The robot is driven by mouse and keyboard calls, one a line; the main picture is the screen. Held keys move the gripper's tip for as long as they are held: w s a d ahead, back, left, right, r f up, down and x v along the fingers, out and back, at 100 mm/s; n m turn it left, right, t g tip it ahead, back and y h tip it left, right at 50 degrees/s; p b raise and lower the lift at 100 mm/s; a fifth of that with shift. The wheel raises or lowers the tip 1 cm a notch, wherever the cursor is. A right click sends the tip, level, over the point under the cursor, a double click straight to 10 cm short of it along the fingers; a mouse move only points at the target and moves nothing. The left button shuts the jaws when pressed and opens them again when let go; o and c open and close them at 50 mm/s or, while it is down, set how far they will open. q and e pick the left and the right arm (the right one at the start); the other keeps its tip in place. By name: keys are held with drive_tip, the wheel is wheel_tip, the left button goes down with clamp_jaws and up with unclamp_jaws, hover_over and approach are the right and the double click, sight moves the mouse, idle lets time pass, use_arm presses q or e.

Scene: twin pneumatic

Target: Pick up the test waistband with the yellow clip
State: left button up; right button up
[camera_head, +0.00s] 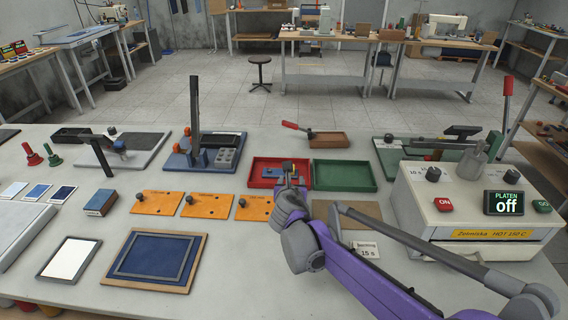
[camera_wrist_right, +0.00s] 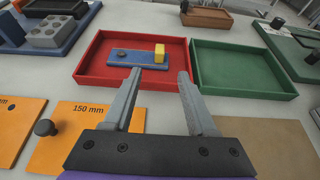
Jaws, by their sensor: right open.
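A blue strip (camera_wrist_right: 122,57) with a dark knob and a yellow block (camera_wrist_right: 159,53) at its right end lies in the red tray (camera_wrist_right: 89,51); it looks like the test waistband with the yellow clip. In the head view the strip (camera_head: 271,172) shows in the red tray (camera_head: 262,161), partly hidden by my gripper. My right gripper (camera_head: 288,170) is open and empty, and shows in the wrist view (camera_wrist_right: 159,75) with its fingers pointing toward the tray, the strip beyond the fingertips. I cannot tell the exact height. My left gripper is not in view.
A green tray (camera_head: 344,176) adjoins the red one on the right. Orange plates (camera_head: 158,203) with knobs lie left. A blue fixture (camera_head: 203,152) stands behind left. The platen machine (camera_head: 478,207) stands right, with a small sign (camera_head: 364,250) before it. A brown mat (camera_wrist_right: 272,138) lies in front of the green tray.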

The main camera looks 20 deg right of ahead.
sight(292, 175)
drive_tip(key=x, duration=0.5)
drive_tip(key=shift+r, duration=0.2)
drive_tip(key=x, duration=0.6)
drive_tip(key=shift+w, duration=0.1)
clamp_jaws()
